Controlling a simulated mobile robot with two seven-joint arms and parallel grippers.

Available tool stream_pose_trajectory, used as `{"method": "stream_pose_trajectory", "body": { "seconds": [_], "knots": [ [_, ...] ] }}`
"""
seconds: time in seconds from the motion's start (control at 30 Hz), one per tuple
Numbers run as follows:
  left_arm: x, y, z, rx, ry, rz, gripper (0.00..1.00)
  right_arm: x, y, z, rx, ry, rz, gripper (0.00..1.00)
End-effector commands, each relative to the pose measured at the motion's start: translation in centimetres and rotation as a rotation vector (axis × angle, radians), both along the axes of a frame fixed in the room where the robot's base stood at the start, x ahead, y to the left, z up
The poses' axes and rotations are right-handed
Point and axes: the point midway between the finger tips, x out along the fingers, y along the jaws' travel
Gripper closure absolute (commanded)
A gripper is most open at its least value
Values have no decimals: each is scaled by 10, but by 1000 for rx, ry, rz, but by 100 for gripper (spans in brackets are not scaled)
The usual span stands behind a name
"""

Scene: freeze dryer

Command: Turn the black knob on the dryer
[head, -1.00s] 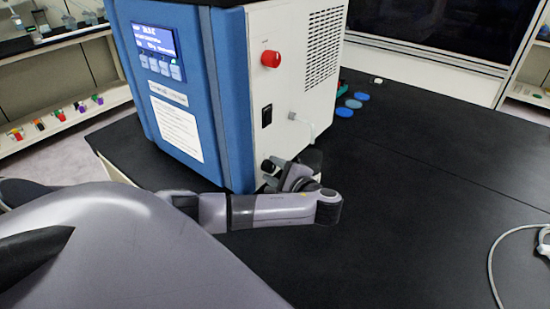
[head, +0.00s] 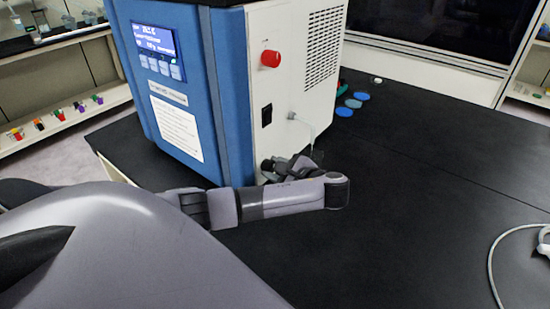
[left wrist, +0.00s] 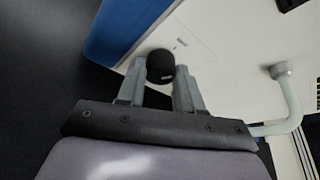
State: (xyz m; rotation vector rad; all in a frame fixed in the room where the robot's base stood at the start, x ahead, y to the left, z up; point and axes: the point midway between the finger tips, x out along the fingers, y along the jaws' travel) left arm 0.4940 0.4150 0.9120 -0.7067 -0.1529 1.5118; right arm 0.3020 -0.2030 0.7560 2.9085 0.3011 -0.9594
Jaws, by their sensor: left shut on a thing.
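The dryer (head: 285,85) is a blue and white box standing on the black table. Its black knob (left wrist: 160,66) sits low on the white side panel, between the two fingertips of my left gripper (left wrist: 163,75) in the left wrist view. The gripper is shut on the knob, with a finger on each side. In the head view my left gripper (head: 270,166) is at the lower front corner of the white panel, and the knob there is small and partly hidden by it. My right gripper is not in view.
A red button (head: 270,58) and a black switch (head: 267,115) sit above on the panel. A pale hose fitting (left wrist: 281,71) with a tube is beside the knob. Blue discs (head: 344,111) lie behind. The table's right side is mostly clear, with a white cable (head: 497,250).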

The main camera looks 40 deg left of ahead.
Motion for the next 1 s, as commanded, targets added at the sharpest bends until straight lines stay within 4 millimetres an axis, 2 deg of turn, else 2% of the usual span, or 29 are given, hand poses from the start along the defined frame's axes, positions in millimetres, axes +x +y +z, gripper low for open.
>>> {"method": "stream_pose_trajectory", "body": {
  "seconds": [0.7,1.0],
  "knots": [
    [5,-1,0,-81,677,0,95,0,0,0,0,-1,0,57],
    [7,-1,-1,-104,914,0,95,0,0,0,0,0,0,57]
  ]
}}
